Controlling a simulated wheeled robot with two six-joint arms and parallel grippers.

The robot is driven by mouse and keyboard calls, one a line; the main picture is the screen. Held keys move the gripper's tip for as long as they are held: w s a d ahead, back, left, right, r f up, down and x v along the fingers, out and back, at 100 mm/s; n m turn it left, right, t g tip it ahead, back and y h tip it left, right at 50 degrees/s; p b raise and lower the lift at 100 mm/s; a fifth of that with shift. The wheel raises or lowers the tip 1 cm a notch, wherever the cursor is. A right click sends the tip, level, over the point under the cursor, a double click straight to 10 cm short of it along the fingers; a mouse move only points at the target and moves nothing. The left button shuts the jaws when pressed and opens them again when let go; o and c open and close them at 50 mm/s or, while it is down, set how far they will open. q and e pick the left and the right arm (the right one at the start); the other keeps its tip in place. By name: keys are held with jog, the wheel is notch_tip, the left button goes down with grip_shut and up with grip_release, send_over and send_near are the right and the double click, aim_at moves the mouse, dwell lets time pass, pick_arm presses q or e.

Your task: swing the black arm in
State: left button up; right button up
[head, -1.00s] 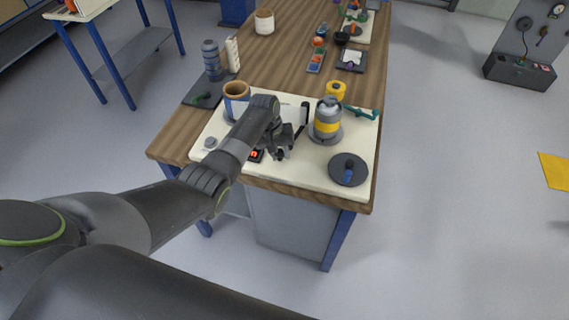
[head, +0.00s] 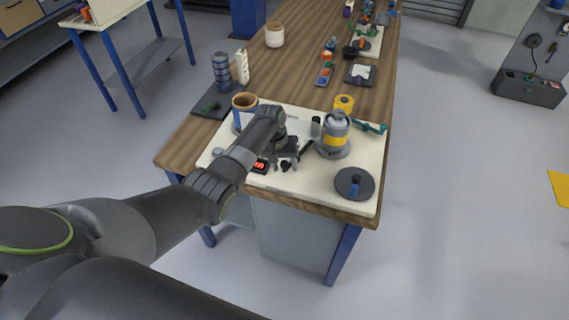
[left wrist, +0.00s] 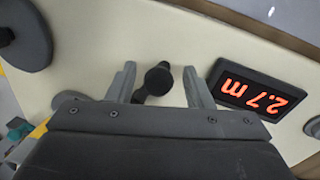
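The black arm (head: 309,143) lies over the cream board (head: 345,205), just right of my left gripper (head: 285,163). A small round black knob (head: 286,167) shows at my left fingertips; I cannot tell whether it joins the black arm. In the left wrist view, the black knob (left wrist: 158,78) on a short black stem lies between the two grey fingers. My left gripper (left wrist: 160,82) is open there, with a gap on both sides of the knob. The gripper body hides what lies behind it. My right gripper is not in view.
A grey and yellow canister (head: 336,135) stands just right of the black arm. A dark disc with a blue handle (head: 354,183) lies at the board's front right. A red-lit display (head: 260,166) sits left of the fingers, and a tan-rimmed cup (head: 245,103) stands behind left.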

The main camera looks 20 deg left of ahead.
pick_arm(q)
jog(key=a+r+b, duration=0.1)
jog(key=a+r, duration=0.2)
jog(key=r, duration=1.4)
jog(key=shift+s+a, duration=0.15)
jog(key=shift+s, duration=0.2)
